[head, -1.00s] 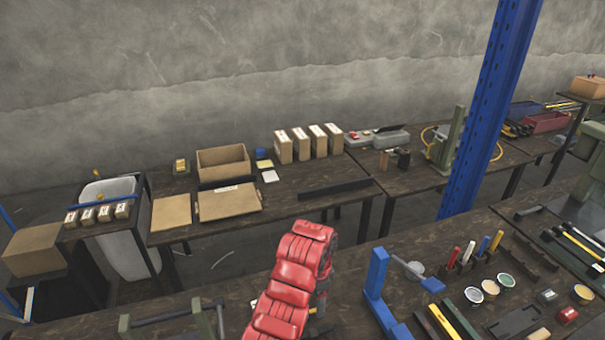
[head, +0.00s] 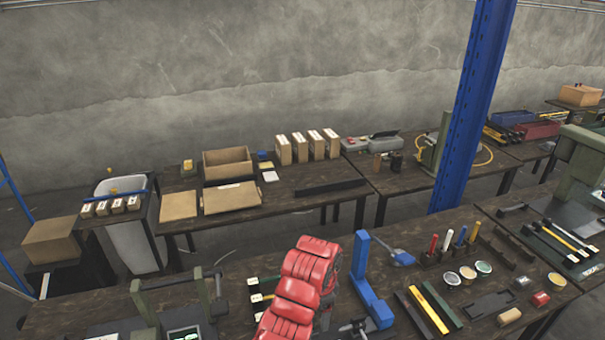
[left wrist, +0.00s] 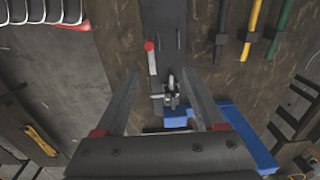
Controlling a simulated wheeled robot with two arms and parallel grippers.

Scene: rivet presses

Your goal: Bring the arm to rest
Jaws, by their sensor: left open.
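My left arm (head: 300,285) comes up from the bottom of the head view as red segments, over the near workbench (head: 232,258). It hides most of its own gripper there. In the left wrist view the left gripper (left wrist: 158,77) has its two dark fingers spread apart, with nothing held between them. Beneath and between the fingers are a red-knobbed lever (left wrist: 150,60) and a small metal clamp (left wrist: 171,92). How far below the fingers they lie I cannot tell. My right gripper is in neither view.
A blue stand (head: 366,285) rises just right of the arm. Tools, small tins (head: 468,271) and yellow-black bars (head: 430,308) cover the bench to its right. A blue post (head: 465,120) stands behind. A green-framed press (head: 180,290) is at left.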

